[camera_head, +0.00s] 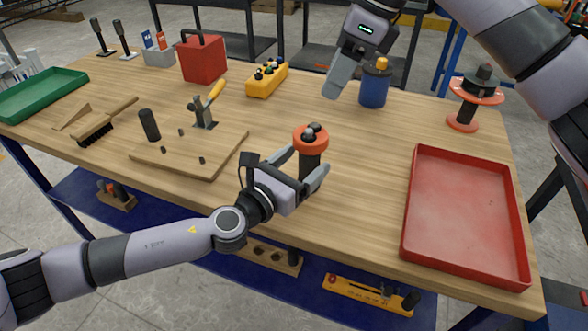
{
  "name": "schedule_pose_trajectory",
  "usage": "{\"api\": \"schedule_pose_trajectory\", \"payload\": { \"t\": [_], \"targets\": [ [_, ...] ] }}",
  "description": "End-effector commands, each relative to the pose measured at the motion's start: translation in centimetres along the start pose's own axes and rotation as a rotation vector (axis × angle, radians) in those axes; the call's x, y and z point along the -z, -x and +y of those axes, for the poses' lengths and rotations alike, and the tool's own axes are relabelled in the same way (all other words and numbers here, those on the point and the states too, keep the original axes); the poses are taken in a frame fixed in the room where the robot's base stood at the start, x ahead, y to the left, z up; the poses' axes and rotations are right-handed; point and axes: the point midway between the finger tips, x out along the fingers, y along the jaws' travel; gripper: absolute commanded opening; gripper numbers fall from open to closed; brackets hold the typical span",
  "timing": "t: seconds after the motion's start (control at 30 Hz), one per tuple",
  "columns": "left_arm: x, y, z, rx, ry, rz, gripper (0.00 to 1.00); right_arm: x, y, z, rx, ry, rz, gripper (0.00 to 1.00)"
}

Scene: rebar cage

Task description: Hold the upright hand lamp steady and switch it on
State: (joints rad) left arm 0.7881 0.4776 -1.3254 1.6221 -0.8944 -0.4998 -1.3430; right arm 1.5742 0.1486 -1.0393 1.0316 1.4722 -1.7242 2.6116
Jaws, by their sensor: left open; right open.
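The hand lamp (311,140) stands upright on the wooden workbench, with a dark body and an orange ring around its top. Small dark and pale parts show on top inside the ring; I cannot tell whether it is lit. My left gripper (303,167) is open, low at the lamp, with one finger on each side of the dark body. Whether a finger touches it cannot be told. My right gripper (339,82) is open and empty, above the bench behind the lamp and left of the blue canister. Its fingers overlap in this view.
A red tray (410,213) lies at right, and the blue canister (373,89) stands behind the lamp. A wooden board (180,160) with pegs and a clamp lies at left. A yellow block (266,80) and red box (202,60) are farther back. Bare wood surrounds the lamp.

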Motion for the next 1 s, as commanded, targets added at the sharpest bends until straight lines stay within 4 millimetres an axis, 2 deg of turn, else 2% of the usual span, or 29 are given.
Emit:
{"api": "schedule_pose_trajectory", "payload": {
  "t": [0.1,0.33,0.77,0.8,0.87,0.9,1.0],
  "targets": [
    [0.0,-1.7,-0.1,0.001,0.000,-0.001,0.79,0.0,0.0,0.0,0.000,0.000,0.000,0.43],
    [0.0,-3.8,-0.1,0.002,0.003,0.000,0.79,0.0,0.0,0.0,0.000,0.000,0.000,0.43],
    [0.0,-4.5,0.0,0.001,0.004,0.000,0.79,0.0,0.0,0.0,0.000,0.000,0.000,0.43],
    [0.0,-4.5,0.0,0.001,0.004,0.000,0.73,0.0,0.0,0.0,0.000,0.000,0.000,0.43],
    [0.0,-4.5,0.0,0.001,0.004,0.000,0.53,0.0,0.0,0.0,0.000,0.000,0.000,0.43],
    [0.0,-4.5,0.0,0.001,0.004,0.000,0.40,0.0,0.0,0.0,0.000,0.000,0.000,0.43],
    [0.0,-4.5,0.0,0.001,0.004,0.001,0.12,0.0,0.0,0.0,0.000,0.000,0.000,0.43]
  ]
}}
